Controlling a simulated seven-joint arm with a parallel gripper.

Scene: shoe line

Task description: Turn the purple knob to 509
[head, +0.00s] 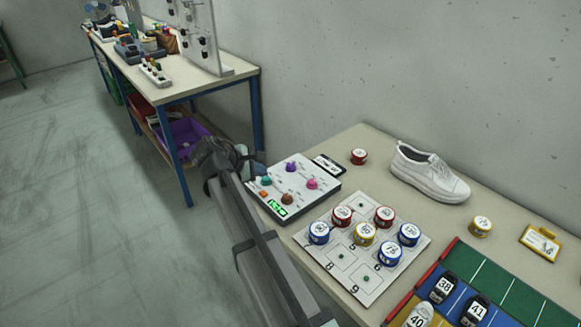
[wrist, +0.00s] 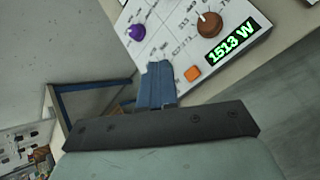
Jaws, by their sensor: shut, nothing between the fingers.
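The purple knob (head: 291,167) sits near the back of a white control panel (head: 328,188) on the table. In the wrist view the purple knob (wrist: 137,31) is beyond my fingertips, up and to the left, with a white pointer mark. The green display (wrist: 232,43) reads 1513 W; it also shows in the head view (head: 277,207), too small to read. My gripper (wrist: 158,66) is shut and empty, with its blue fingers together over the panel's edge, apart from the purple knob.
Near the purple knob are a pink knob (head: 312,184), a teal knob (head: 266,181), a brown knob (head: 287,198) and an orange button (wrist: 193,73). A numbered board (head: 325,258) with round tins and a white shoe (head: 428,175) lie to the right.

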